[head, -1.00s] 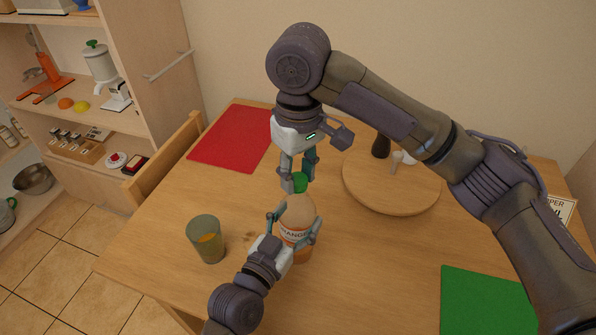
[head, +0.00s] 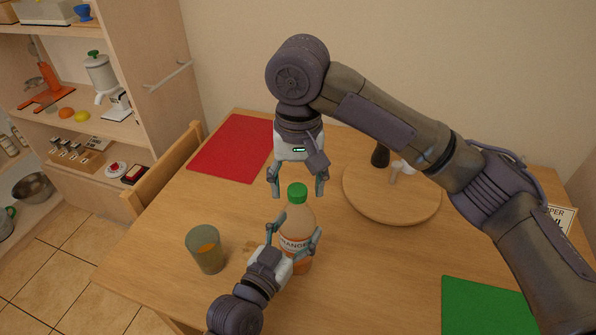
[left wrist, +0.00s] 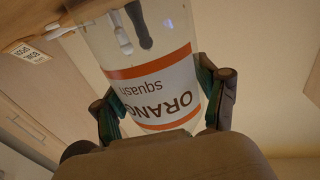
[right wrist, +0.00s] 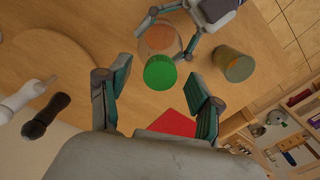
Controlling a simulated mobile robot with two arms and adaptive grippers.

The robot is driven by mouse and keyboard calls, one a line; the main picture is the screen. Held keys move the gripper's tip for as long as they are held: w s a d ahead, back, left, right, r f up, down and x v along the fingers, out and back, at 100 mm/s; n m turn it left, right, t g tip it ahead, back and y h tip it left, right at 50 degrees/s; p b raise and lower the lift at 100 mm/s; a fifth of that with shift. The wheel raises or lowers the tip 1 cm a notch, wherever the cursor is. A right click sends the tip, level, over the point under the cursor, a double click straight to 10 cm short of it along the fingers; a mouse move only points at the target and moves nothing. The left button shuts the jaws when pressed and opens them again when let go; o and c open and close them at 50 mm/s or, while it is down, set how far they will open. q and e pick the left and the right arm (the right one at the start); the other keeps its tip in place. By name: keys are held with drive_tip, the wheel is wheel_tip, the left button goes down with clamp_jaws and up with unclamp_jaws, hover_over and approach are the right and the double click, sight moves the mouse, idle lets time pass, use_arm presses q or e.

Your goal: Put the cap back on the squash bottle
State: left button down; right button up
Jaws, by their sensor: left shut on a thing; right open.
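The squash bottle (head: 296,222) stands upright on the table, with an orange-banded label that also shows in the left wrist view (left wrist: 150,85). The green cap (head: 297,193) sits on top of its neck; it also shows in the right wrist view (right wrist: 160,72). My left gripper (head: 292,238) is shut around the bottle's body, one finger on each side of the label. My right gripper (head: 297,190) is open, its fingers spread apart on either side just above the cap and clear of it. I cannot tell how tightly the cap sits.
A glass with orange drink (head: 206,249) stands left of the bottle. A round wooden board (head: 391,197) with a dark and a white item lies at right. A red mat (head: 231,148) and green mat (head: 487,307) lie on the table. A chair (head: 165,178) is at left.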

wheel_tip(320, 180, up, 12)
idle(0.4)
drive_tip(key=shift+d+f, duration=0.1)
use_arm(q)
unclamp_jaws()
drive_tip(key=v, duration=1.2)
